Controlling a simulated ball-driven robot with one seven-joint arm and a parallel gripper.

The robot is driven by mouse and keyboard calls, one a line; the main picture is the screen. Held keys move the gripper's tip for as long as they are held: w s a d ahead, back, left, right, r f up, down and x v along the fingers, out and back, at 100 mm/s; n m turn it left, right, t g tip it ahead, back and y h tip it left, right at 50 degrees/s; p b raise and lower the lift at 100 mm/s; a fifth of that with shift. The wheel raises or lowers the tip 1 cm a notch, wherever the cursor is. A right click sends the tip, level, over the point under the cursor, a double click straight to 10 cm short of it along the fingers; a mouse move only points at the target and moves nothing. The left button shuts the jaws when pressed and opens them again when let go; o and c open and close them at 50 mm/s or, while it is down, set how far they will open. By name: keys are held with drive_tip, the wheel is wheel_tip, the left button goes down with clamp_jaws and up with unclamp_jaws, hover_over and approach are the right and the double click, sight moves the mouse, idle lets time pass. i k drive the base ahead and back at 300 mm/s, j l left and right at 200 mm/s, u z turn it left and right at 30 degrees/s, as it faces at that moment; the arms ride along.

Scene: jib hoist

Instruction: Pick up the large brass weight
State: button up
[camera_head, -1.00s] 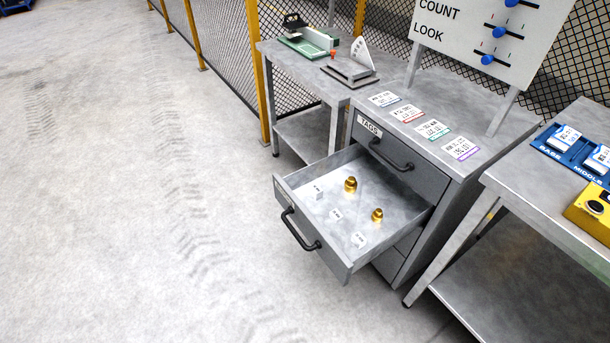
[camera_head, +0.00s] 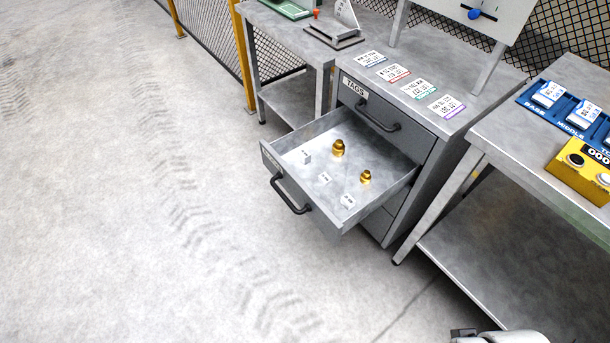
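The large brass weight (camera_head: 338,149) stands upright in the open drawer (camera_head: 274,162), towards its back. A smaller brass weight (camera_head: 365,177) stands in the same drawer, nearer the right wall and apart from the large one. The drawer is pulled out of a grey cabinet, below a closed drawer labelled TAGS (camera_head: 385,122). Both weights are in full view, with nothing touching them. A white rounded part of my arm shows at the bottom edge, right of the middle, well away from the drawer. My gripper's fingers cannot be made out.
Small white labels are in the drawer. Tag cards (camera_head: 393,73) lie on the cabinet top. A metal table (camera_head: 500,130) on the right holds a blue tray (camera_head: 533,103) and a yellow box (camera_head: 578,182). A mesh fence stands behind. The floor at left is clear.

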sight(338, 150)
drive_tip(key=i+j, duration=0.7)
drive_tip(key=i, duration=0.2)
drive_tip(key=i+j, duration=0.7)
drive_tip(key=i, duration=0.2)
drive_tip(key=l+z, duration=0.05)
